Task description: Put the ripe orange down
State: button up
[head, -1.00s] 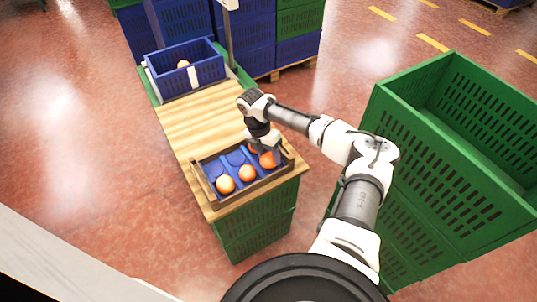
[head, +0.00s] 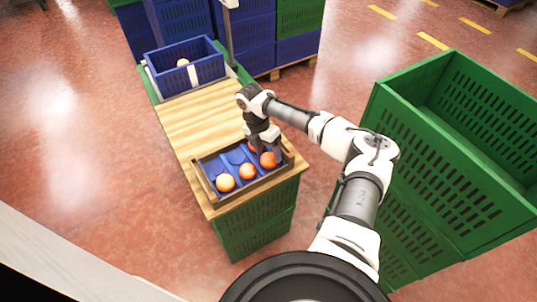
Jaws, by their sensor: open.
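My gripper (head: 265,146) is open and points down over the right part of a tray with a wooden rim (head: 203,188) and a blue lining. Its fingers are at an orange that shows partly behind them at the tray's back right. A redder orange (head: 268,159) lies in the front right of the tray, just below the fingers. Another orange (head: 247,170) lies in the front middle and a paler orange (head: 225,183) in the front left. Empty blue hollows show at the back left. Whether the fingers touch any orange cannot be told.
A blue crate (head: 203,72) with one pale orange (head: 183,62) stands at the far end of the wooden tabletop (head: 190,122). The tabletop between crate and tray is clear. A large green bin (head: 440,150) stands to the right, and stacked blue crates (head: 180,25) are behind.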

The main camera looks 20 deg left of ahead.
jog(key=b+v, duration=0.2)
jog(key=v, duration=0.8)
jog(key=shift+a+r, duration=0.3)
jog(key=shift+r, duration=0.05)
